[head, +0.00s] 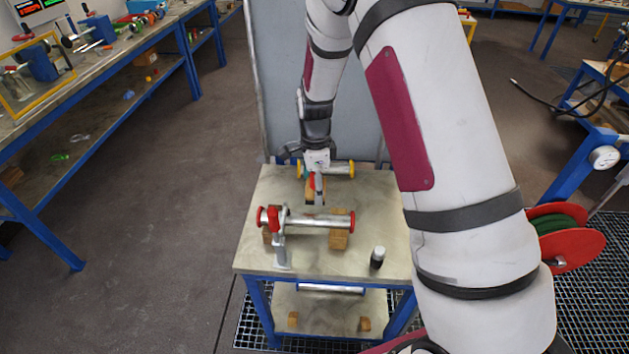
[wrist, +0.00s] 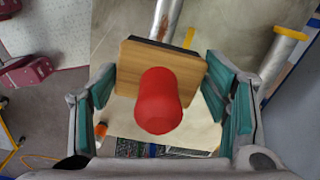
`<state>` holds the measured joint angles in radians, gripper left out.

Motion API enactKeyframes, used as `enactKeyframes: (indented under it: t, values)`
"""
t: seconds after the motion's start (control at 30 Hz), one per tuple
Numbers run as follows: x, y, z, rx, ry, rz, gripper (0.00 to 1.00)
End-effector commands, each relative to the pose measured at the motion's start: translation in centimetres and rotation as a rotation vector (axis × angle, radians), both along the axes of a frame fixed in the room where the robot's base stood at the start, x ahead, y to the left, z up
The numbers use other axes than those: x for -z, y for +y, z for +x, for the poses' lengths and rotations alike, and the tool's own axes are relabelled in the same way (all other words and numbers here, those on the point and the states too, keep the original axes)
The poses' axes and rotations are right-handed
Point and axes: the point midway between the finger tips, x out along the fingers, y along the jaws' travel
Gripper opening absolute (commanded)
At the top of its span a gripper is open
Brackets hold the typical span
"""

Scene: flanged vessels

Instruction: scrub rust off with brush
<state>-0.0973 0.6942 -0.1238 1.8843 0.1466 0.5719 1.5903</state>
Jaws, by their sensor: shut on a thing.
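My gripper (wrist: 162,84) is shut on a brush (wrist: 138,68), its teal pads at either side of the wooden plate. The brush has a red knob (wrist: 158,102) facing the wrist camera and a dark edge on its far side. In the head view my gripper (head: 317,176) holds it above the worktable. A silver vessel with yellow ends (head: 338,169) lies behind, and one with red ends (head: 318,220) lies in front on wooden blocks. Whether the bristles touch metal is hidden.
The small worktable (head: 258,250) also holds an upright metal stand (head: 282,252) and a black-and-white bottle (head: 377,257). A grey panel stands behind it. A red hose reel (head: 575,250) is at right; a long bench (head: 110,75) is at left. Floor between is clear.

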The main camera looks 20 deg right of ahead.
Motion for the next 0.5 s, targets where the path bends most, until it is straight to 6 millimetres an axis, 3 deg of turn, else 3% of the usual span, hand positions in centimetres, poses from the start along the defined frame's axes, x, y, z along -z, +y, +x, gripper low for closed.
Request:
enactKeyframes:
  t: [0.5]
  values:
    - [5.7, 0.0, 0.1, 0.001, 0.000, -0.001, 0.47]
